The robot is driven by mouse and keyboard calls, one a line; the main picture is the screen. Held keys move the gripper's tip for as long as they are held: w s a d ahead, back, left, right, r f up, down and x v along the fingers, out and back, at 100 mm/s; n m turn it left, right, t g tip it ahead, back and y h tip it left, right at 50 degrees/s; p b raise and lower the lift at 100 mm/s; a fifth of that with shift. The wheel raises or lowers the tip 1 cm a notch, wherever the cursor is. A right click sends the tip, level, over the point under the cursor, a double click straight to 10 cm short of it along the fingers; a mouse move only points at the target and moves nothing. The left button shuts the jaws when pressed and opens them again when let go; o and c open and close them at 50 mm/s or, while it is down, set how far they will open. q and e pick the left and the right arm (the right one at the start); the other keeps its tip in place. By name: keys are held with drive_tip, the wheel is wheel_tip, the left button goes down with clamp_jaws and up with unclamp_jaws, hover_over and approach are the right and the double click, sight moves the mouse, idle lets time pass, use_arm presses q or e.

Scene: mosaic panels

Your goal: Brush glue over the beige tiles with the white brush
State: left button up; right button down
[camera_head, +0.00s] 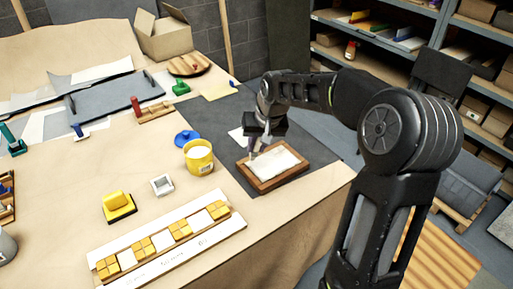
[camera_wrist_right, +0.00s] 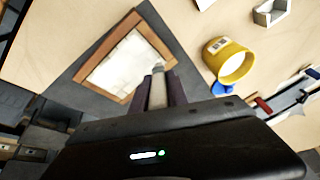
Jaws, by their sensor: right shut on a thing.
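My right gripper (camera_head: 256,147) is shut on the white brush, whose pale handle and tip (camera_wrist_right: 157,80) show between the fingers (camera_wrist_right: 158,92) in the wrist view. The panel's pale surface (camera_head: 282,163) looks whitish, and single beige tiles are hard to make out. A yellow pot (camera_head: 199,164) with white content stands open to the left. My left gripper is out of view.
A blue lid (camera_head: 187,136) lies behind the pot. A small white square dish (camera_head: 162,185), a yellow block-like tool (camera_head: 118,206) and a long board with yellow and white tiles (camera_head: 160,249) are at the front left. The dark mat (camera_head: 232,168) has free room around the panel.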

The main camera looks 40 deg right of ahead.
drive_tip(key=shift+a+r, duration=0.1)
drive_tip(key=shift+r, duration=0.6)
drive_tip(key=shift+r+p, duration=1.2)
drive_tip(key=shift+r, duration=0.2)
drive_tip(key=shift+f, duration=0.15)
drive_tip(key=shift+w+f+b, duration=0.25)
drive_tip(key=shift+f+b, duration=0.2)
drive_tip(key=shift+a, duration=0.1)
